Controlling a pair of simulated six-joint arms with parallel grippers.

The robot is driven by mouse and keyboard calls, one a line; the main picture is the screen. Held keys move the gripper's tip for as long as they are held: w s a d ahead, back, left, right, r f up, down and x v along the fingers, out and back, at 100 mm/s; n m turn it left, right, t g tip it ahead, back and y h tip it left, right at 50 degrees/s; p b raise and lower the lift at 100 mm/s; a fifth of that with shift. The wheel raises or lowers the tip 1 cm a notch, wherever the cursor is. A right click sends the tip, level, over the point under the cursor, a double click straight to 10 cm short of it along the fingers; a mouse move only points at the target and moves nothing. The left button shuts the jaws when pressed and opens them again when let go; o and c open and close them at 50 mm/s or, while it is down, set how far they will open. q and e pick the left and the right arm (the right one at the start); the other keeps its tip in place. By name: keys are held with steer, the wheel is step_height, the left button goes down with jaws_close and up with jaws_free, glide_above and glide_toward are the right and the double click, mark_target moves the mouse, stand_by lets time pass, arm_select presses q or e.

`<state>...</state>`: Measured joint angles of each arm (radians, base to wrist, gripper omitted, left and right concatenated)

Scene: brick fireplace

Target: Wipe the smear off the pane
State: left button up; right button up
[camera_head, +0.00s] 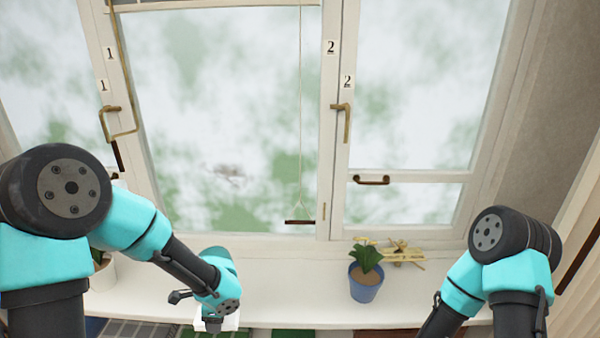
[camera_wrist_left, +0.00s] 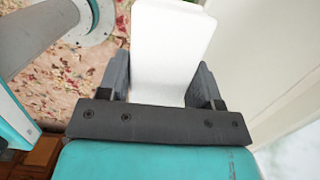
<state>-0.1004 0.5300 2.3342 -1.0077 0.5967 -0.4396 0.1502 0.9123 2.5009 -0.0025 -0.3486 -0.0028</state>
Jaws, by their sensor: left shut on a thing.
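The smear (camera_head: 229,173) is a small greyish-brown mark low on the middle window pane (camera_head: 250,110). My left gripper (camera_wrist_left: 162,80) is shut on a white block (camera_wrist_left: 170,45), whose two broad sides lie between the fingers. In the head view the left arm reaches down to the front of the sill, and a bit of the white block (camera_head: 231,322) shows beside the wrist there, below and apart from the pane. My right arm stands at the lower right, and its gripper is out of the picture.
A blue pot with a green plant (camera_head: 366,278) and a small yellowish wooden object (camera_head: 403,251) stand on the white sill (camera_head: 300,280). A dark pull bar (camera_head: 299,222) hangs on a cord before the pane. A brass handle (camera_head: 347,122) juts from the right frame.

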arm_select(q)
steer(key=w+d+r+n, duration=0.2)
steer(key=w+r+n, duration=0.1)
steer(key=w+n, duration=0.2)
steer(key=w+d+r+n+g+h, duration=0.1)
steer(key=w+r+n, duration=0.3)
steer(key=n, duration=0.4)
steer(key=shift+w+d+n+g, duration=0.3)
steer(key=shift+w+d, duration=0.05)
steer(key=shift+w, duration=0.5)
steer(key=shift+f, duration=0.1)
